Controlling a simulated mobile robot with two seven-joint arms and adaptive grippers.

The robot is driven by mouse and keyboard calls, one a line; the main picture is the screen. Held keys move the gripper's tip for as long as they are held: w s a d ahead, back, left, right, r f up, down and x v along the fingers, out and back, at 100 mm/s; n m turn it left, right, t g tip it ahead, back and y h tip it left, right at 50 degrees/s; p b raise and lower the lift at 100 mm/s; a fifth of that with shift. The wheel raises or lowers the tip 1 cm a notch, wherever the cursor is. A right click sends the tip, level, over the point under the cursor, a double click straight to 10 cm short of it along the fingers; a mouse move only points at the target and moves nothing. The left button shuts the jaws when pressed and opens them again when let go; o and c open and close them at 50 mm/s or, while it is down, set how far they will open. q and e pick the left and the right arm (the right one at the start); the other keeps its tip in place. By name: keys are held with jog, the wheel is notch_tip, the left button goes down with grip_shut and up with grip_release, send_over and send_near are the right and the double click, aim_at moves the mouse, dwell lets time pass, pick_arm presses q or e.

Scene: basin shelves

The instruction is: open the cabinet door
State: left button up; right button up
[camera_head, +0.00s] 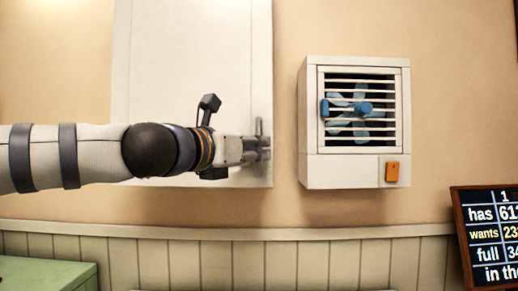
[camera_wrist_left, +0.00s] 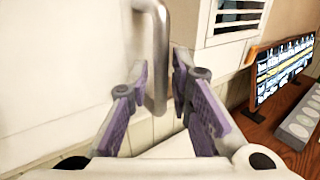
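The white cabinet door (camera_head: 200,60) is a flat panel on the wall, and it looks closed. Its grey bar handle (camera_head: 259,126) stands upright near the door's lower right edge. My left gripper (camera_head: 264,148) reaches in from the left at the handle's height. In the left wrist view, the handle (camera_wrist_left: 162,55) comes down between the two purple-padded fingers of the left gripper (camera_wrist_left: 158,75). The fingers are apart, with gaps visible beside the bar, so they look open around its lower part. My right gripper is not in view.
A white vent box with a blue fan (camera_head: 355,105) and an orange switch (camera_head: 392,172) is mounted right of the door. A dark framed sign (camera_head: 488,235) stands at lower right. A green surface (camera_head: 45,272) is at lower left. Wall between door and vent is bare.

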pick_arm(q)
jog(key=shift+x, duration=0.95)
jog(key=shift+r, duration=0.1)
grip_shut()
